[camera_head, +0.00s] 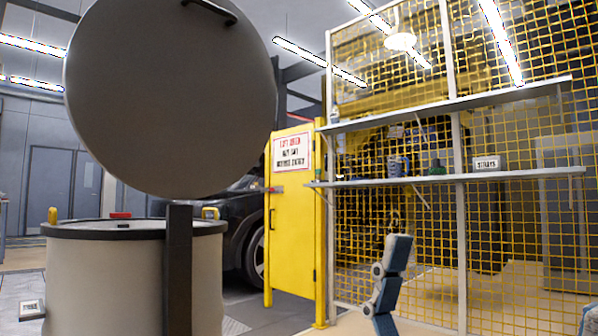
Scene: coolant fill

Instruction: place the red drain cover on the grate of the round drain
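A small flat red object (121,215), which may be the red drain cover, shows at the far rim of a large pale drum (120,280) at left. I cannot tell whether it lies on the drum or beyond it. No round drain or grate can be made out. A jointed blue and grey arm (394,265) rises from the bottom, right of centre. It seems to be mine, but I cannot tell which side. Its top end shows no clear gripper fingers. Neither gripper can be made out.
A big round grey lid (170,95) stands tilted up above the drum, behind a dark post (178,270). A yellow door (295,220) with a sign, a yellow mesh fence (520,230) and a lower shelf (450,179) stand behind. A dark car (240,225) is beyond.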

